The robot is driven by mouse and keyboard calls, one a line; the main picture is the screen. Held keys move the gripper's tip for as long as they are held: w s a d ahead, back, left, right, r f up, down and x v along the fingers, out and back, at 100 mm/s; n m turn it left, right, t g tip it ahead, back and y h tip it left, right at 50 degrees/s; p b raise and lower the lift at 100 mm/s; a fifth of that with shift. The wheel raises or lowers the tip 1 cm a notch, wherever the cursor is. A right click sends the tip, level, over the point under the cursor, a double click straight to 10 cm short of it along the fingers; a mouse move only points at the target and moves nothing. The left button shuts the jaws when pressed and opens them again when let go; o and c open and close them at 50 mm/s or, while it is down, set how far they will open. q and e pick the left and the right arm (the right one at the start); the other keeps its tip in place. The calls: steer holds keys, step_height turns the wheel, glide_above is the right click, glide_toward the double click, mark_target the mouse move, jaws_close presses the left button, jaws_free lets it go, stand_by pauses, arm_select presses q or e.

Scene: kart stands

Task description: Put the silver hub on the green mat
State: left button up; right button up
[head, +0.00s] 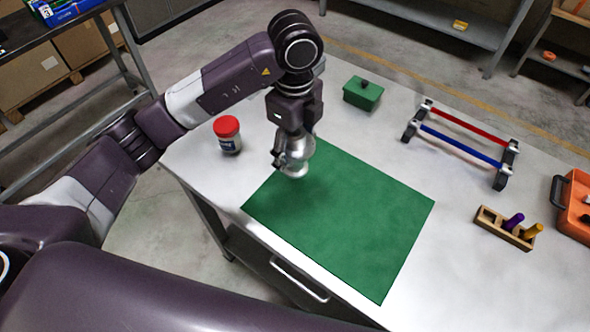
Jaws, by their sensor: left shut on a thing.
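The silver hub (297,158) is a shiny round metal piece at the upper left of the green mat (350,215). My left gripper (288,155) points down from above and is shut on the hub. In the picture the hub overlaps the mat's upper left part; I cannot tell whether it touches the mat or hangs just above it. The gripper's fingers hide part of the hub. The mat lies flat on the light table and is otherwise bare. My right gripper is not in view.
A red-lidded jar (228,135) stands left of the mat. A green box (362,93) is behind it. A stand with red and blue bars (460,145), a wooden holder (507,228) and an orange case (574,212) are to the right. The table's front edge has a handle.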

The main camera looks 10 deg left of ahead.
arm_select(q)
step_height(320, 180, down, 2)
steer(key=shift+f, duration=0.8)
step_height(320, 180, down, 4)
steer(key=shift+r+p, duration=0.1)
steer(key=shift+p, duration=0.45)
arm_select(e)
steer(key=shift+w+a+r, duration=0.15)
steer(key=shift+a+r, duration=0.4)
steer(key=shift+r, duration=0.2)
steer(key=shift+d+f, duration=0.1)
arm_select(q)
steer(key=o, duration=1)
steer(key=shift+f, duration=0.25)
steer(key=o, duration=0.7)
steer(key=shift+r, duration=0.1)
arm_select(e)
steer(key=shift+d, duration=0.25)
